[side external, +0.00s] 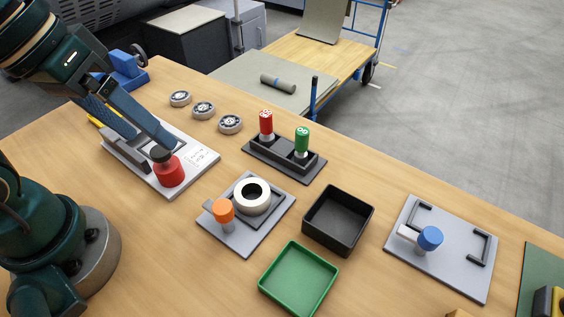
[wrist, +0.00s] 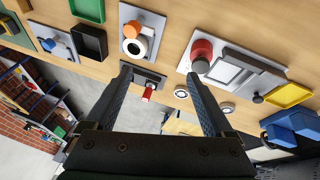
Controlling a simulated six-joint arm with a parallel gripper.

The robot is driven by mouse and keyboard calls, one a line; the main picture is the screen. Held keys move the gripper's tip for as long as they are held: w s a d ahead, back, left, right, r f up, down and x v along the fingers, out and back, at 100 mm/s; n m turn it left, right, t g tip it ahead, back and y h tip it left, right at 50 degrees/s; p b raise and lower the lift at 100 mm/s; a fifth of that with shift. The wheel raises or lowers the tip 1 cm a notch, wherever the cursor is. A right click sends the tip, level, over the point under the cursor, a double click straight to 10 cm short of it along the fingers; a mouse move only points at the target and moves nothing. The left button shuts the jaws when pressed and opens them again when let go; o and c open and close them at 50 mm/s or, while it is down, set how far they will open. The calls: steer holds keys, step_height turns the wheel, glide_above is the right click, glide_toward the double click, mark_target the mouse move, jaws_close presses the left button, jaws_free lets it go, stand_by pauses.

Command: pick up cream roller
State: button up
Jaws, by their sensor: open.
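A thick cream-white ring-shaped roller (side external: 255,208) sits in a shallow holder on a grey plate (side external: 249,240), right beside an orange knob (side external: 223,210). The cream roller also shows in the wrist view (wrist: 128,46), above and left of the gap between my fingers. My gripper (side external: 162,146) is open and empty, above the plate with the red knob, to the left of the roller. In the wrist view the two fingers of my gripper (wrist: 160,76) stand wide apart with nothing between their tips.
A red knob (side external: 168,172) stands close under my gripper. A dark holder (side external: 284,160) bears red and green cylinders. A black tray (side external: 338,220), a green tray (side external: 299,280) and a plate with a blue knob (side external: 430,238) lie to the right. Several round metal parts (side external: 204,111) lie behind.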

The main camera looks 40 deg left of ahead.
steer(key=w+d+f+n+g+h, duration=0.4)
steer(key=w+f+n+g+h, duration=0.25)
steer(key=w+n+h, duration=0.35)
steer(key=n, duration=0.3)
glide_toward(259, 201)
steer(key=shift+w+d+f+h, duration=0.1)
steer(key=shift+d+f+h, duration=0.1)
steer(key=shift+f, duration=0.25)
steer(key=shift+w+d+f+h, duration=0.1)
steer(key=shift+f+h, duration=0.1)
steer(key=shift+f, duration=0.3)
steer(key=shift+s+f+n, duration=0.15)
steer(key=shift+f+n, duration=0.05)
steer(key=shift+n, duration=0.1)
steer(key=shift+x, duration=2.5)
steer(key=c, duration=1.2)
